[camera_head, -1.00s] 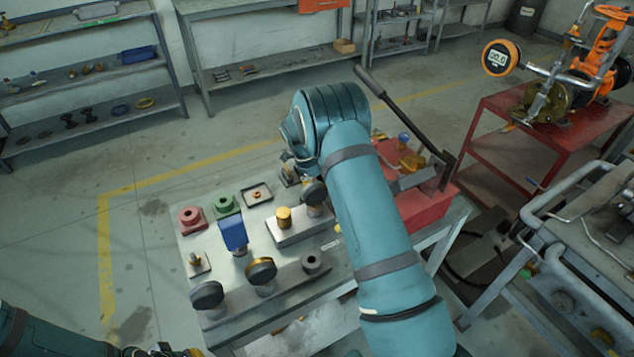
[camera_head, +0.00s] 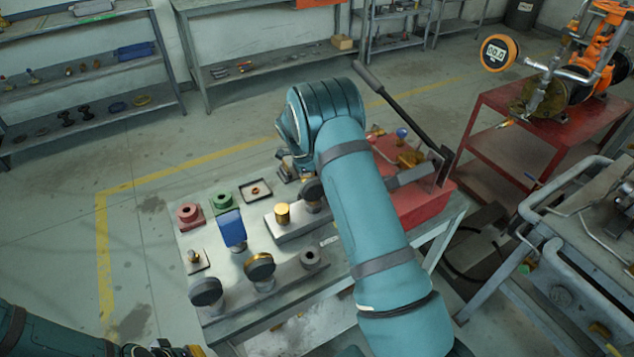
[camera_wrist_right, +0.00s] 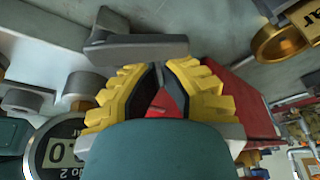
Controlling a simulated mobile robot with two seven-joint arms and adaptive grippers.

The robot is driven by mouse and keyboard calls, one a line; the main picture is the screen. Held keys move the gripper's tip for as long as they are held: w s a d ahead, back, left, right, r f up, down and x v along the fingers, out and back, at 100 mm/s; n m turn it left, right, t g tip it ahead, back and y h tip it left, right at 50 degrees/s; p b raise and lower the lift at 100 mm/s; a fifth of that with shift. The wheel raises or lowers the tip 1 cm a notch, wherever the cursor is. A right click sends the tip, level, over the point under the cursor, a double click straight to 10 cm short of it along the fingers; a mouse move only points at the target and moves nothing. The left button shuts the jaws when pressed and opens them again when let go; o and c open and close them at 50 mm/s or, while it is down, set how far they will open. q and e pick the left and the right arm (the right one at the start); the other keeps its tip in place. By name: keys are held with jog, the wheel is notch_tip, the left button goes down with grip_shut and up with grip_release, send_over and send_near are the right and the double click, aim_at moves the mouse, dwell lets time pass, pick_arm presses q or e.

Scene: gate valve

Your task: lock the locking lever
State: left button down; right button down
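A long black lever (camera_head: 405,108) rises from the red box (camera_head: 425,208) at the table's right end and leans up to the left. I cannot tell whether this is the locking lever. In the right wrist view, a grey bar-shaped handle (camera_wrist_right: 137,49) lies just beyond my right gripper (camera_wrist_right: 160,68). Its yellow ribbed fingers and black pads come together at the tips, with nothing clearly held. Red shows through the gap behind the tips. In the head view my right arm hides this gripper. My left gripper (camera_head: 170,350) is cut off at the lower left edge.
The table (camera_head: 195,290) carries black-faced gauges (camera_head: 206,291), a blue block (camera_head: 232,228), red and green fittings (camera_head: 222,202), and a brass cylinder (camera_head: 282,213). A gauge (camera_wrist_right: 65,145) sits close beside my right gripper. A red cart (camera_head: 545,140) stands at right.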

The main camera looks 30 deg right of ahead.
jog(key=shift+w, duration=0.1)
jog(key=n, duration=0.1)
jog(key=w+n, duration=0.1)
jog(key=n+t+b, duration=0.1)
jog(key=n, duration=0.1)
jog(key=shift+w+a+h, duration=0.3)
jog(key=shift+h, duration=0.1)
jog(key=n, duration=0.2)
jog(key=w+a+n+t, duration=0.1)
jog(key=n, duration=0.1)
jog(key=shift+w+b, duration=0.1)
jog(key=shift+b, duration=0.2)
jog(key=shift+w, duration=0.15)
jog(key=shift+w, duration=0.7)
jog(key=shift+d+r, duration=0.1)
jog(key=shift+r, duration=0.05)
